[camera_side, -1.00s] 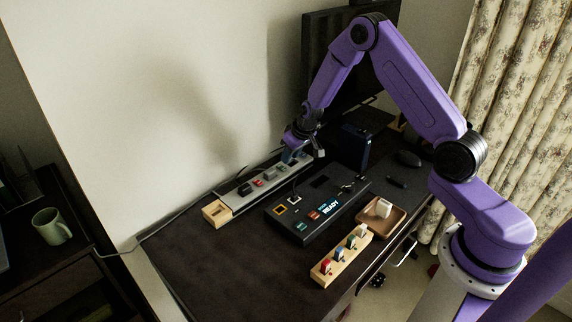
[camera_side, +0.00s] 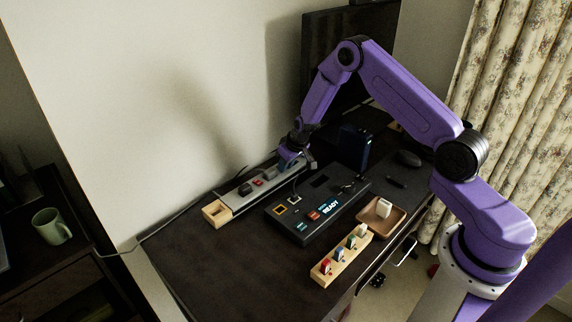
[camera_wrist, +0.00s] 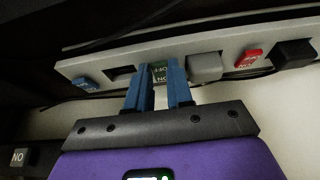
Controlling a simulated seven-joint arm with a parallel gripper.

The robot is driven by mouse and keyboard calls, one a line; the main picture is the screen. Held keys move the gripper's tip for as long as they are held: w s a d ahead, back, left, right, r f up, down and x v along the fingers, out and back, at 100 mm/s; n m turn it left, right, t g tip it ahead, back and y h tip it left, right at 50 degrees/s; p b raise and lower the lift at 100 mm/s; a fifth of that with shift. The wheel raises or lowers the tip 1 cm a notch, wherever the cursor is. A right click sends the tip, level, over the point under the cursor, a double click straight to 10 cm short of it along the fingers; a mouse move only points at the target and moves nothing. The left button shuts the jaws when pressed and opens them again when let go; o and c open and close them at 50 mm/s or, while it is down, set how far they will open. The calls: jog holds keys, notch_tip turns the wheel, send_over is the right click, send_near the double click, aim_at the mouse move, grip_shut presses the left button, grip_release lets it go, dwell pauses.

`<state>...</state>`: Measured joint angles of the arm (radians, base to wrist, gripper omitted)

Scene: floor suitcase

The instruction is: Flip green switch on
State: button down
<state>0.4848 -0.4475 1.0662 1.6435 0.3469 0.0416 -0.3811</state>
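The green switch (camera_wrist: 160,71) is on a grey power strip (camera_wrist: 226,46). In the wrist view its small dark green face, with ON and OFF lettering, shows between my fingertips. My gripper (camera_wrist: 159,82) has two blue fingers set apart, one on each side of the switch. I cannot tell whether either finger touches it. In the side view my gripper (camera_side: 289,160) is down at the far end of the strip (camera_side: 236,206) and hides the green switch there.
On the strip, a grey plug (camera_wrist: 205,66) and red switch (camera_wrist: 247,59) sit right of the green switch, a blue switch (camera_wrist: 86,83) left. A black READY panel (camera_side: 285,222), a wooden block with colored pieces (camera_side: 326,270) and a tray (camera_side: 372,219) stand nearby.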

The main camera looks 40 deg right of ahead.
jog(key=shift+w+a+r+g, duration=0.1)
jog(key=shift+w+g, duration=0.25)
jog(key=shift+g, duration=0.05)
jog(key=shift+w+g, duration=0.1)
jog(key=shift+g, duration=0.2)
jog(key=shift+w+r+g, duration=0.1)
jog(key=shift+r+g, duration=0.05)
jog(key=shift+g, duration=0.35)
dwell(0.3)
jog(key=c, duration=1.3)
grip_release()
jog(key=s+r, duration=0.1)
jog(key=r, duration=0.4)
jog(key=s+r, duration=0.1)
jog(key=r, duration=0.5)
jog(key=s+r, duration=0.1)
jog(key=r, duration=0.5)
jog(key=shift+s+r, duration=0.1)
jog(key=shift+s, duration=0.05)
